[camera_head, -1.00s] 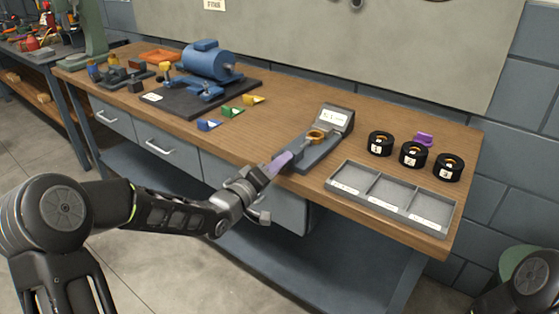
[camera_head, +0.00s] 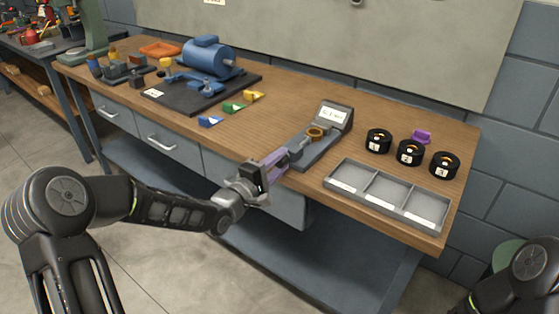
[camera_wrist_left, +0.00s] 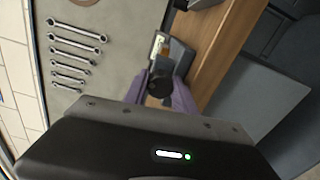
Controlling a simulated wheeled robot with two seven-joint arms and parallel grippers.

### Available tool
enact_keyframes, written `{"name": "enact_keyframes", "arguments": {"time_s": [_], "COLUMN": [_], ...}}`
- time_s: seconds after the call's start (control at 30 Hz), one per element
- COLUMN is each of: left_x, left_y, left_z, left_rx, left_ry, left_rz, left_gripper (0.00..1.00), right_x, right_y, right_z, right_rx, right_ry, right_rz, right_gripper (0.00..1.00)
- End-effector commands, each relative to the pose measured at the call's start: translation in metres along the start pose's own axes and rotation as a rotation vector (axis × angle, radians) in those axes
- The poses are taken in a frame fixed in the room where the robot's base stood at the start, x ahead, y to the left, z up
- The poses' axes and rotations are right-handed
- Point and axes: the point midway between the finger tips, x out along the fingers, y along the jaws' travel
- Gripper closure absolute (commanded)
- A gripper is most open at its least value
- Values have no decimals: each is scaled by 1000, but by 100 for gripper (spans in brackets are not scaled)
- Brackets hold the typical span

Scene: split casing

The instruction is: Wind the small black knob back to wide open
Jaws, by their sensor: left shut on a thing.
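The small black knob (camera_wrist_left: 161,84) shows in the left wrist view between the purple fingers of my left gripper (camera_wrist_left: 163,100). It sits at the near end of a grey gauge stand (camera_head: 322,153) on the bench. The stand carries a brass ring (camera_head: 315,132) and a tilted display (camera_head: 333,115) whose reading is too small to make out. In the head view my left gripper (camera_head: 281,158) reaches in from the bench's front edge and is shut on the knob, its fingers hiding most of it. My right gripper is out of view.
Right of the stand are a grey three-part tray (camera_head: 388,209), several black ring-shaped parts (camera_head: 409,153) and a purple block (camera_head: 421,137). A blue motor (camera_head: 207,60) on a black plate and small coloured wedges (camera_head: 232,107) stand to the left. Bare wood lies between.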

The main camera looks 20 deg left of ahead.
Motion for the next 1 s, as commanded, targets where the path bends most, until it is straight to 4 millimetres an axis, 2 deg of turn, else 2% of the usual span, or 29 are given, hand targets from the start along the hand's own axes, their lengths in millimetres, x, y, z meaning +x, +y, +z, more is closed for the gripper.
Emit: {"name": "enact_keyframes", "arguments": {"time_s": [0.33,0.37,0.6,1.0], "left_x": [0,0,0,0], "left_y": [-1,-1,-1,-1], "left_z": [0,0,0,0], "left_rx": [-4,-4,-3,-3], "left_ry": [1,1,1,0], "left_rz": [-1,-1,-1,-2], "left_gripper": [100,67,47,46], "right_x": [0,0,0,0], "right_y": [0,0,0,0], "right_z": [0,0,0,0], "right_rx": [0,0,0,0], "right_ry": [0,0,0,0], "right_rz": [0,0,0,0], "right_gripper": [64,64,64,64]}}
